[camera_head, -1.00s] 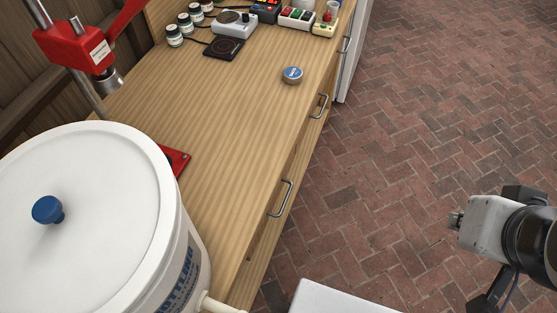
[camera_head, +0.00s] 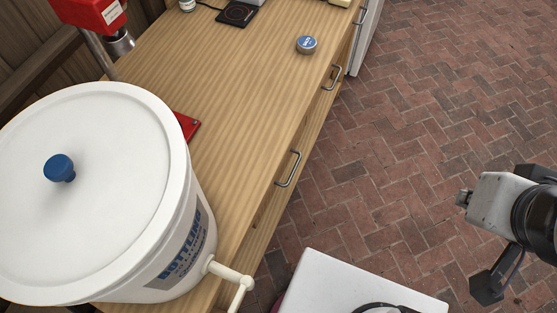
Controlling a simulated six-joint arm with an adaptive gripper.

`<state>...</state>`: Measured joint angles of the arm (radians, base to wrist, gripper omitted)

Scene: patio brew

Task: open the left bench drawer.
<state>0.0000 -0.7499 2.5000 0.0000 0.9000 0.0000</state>
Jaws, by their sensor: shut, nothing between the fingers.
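The wooden bench (camera_head: 235,95) runs from the lower middle to the top of the head view. Two drawer handles show on its front: the nearer metal handle (camera_head: 289,168), on the left drawer when facing the bench, and a farther handle (camera_head: 331,77). The left drawer front (camera_head: 270,205) is seen steeply from above and looks flush with the bench, so shut. My gripper (camera_head: 463,200) is at the right edge, above the brick floor, well apart from both handles. It looks shut and empty, though its fingertips are small and hard to make out.
A large white bucket (camera_head: 110,130) with a blue-knobbed lid stands on the near end of the bench. Its spigot (camera_head: 232,275) juts past the bench edge near the left drawer. A blue-topped tin (camera_head: 306,44) lies on the bench. The brick floor (camera_head: 400,130) is open between bench and gripper.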

